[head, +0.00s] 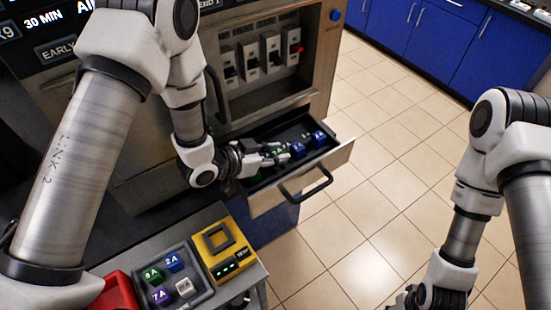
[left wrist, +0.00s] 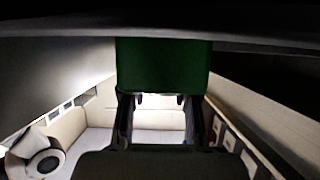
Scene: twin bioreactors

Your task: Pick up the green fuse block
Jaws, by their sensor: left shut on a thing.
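My left gripper (head: 268,156) is inside the open drawer (head: 345,152) and shut on a green fuse block (head: 278,151). In the left wrist view the green block (left wrist: 163,65) sits large between the two fingers (left wrist: 160,104), its face plain. In the head view the fingers hide most of it. I cannot tell whether it still touches the drawer floor. Two blue blocks, one nearer (head: 298,150) and one farther (head: 318,139), stand just right of it. My right gripper (head: 402,299) is only partly in view at the bottom edge; its fingers are unclear.
A grey tray (head: 205,296) holds a green (head: 153,274), a blue (head: 173,262), a purple (head: 161,296) and a white block (head: 186,287). A yellow device (head: 222,248) stands beside it. The drawer handle (head: 306,186) juts out in front. Tiled floor (head: 390,170) is clear at right.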

